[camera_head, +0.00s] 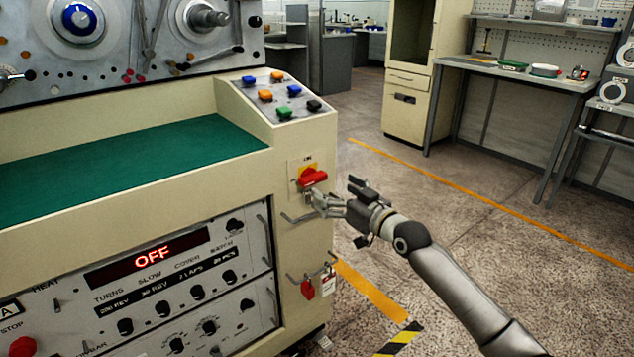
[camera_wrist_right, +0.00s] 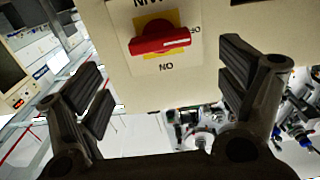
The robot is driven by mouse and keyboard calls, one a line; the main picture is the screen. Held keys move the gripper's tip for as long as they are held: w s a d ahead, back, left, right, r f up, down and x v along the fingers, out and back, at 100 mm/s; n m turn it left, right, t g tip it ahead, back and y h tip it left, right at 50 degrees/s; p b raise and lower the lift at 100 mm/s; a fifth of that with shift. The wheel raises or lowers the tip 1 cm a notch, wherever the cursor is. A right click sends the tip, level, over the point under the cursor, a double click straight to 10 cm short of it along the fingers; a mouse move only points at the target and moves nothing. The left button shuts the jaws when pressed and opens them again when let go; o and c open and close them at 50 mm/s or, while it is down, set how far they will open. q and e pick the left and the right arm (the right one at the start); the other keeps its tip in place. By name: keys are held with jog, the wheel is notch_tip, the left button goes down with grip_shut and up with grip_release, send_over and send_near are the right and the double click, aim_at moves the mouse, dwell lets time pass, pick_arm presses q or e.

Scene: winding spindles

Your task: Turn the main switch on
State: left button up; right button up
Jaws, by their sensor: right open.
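The main switch (camera_head: 312,177) is a red rotary handle on a yellow plate, on the right end of the winding machine's cream front. In the right wrist view the red handle (camera_wrist_right: 160,42) lies crosswise between my two fingers, a little beyond their tips. My right gripper (camera_head: 335,192) is open and empty, just in front of and slightly below the switch; its fingers also show in the wrist view (camera_wrist_right: 160,85). I see no contact with the handle. The display (camera_head: 150,256) reads OFF in red. My left gripper is not in view.
A metal hook (camera_head: 297,218) sticks out just below the switch. Red and white padlocks (camera_head: 308,288) hang lower on the panel. Coloured buttons (camera_head: 283,113) are on the sloped console above. The floor to the right is open, up to a workbench (camera_head: 520,66).

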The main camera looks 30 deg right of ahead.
aim_at(317, 179)
jog(key=w, duration=0.5)
jog(key=shift+w+a+b, duration=0.2)
jog(key=shift+w+b, duration=0.1)
jog(key=shift+b, duration=0.05)
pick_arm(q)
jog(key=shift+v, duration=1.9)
pick_arm(e)
jog(key=shift+w+a, duration=0.1)
jog(key=shift+w, duration=0.65)
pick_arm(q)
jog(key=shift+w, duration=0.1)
pick_arm(e)
jog(key=shift+c, duration=0.5)
jog(key=c, duration=0.9)
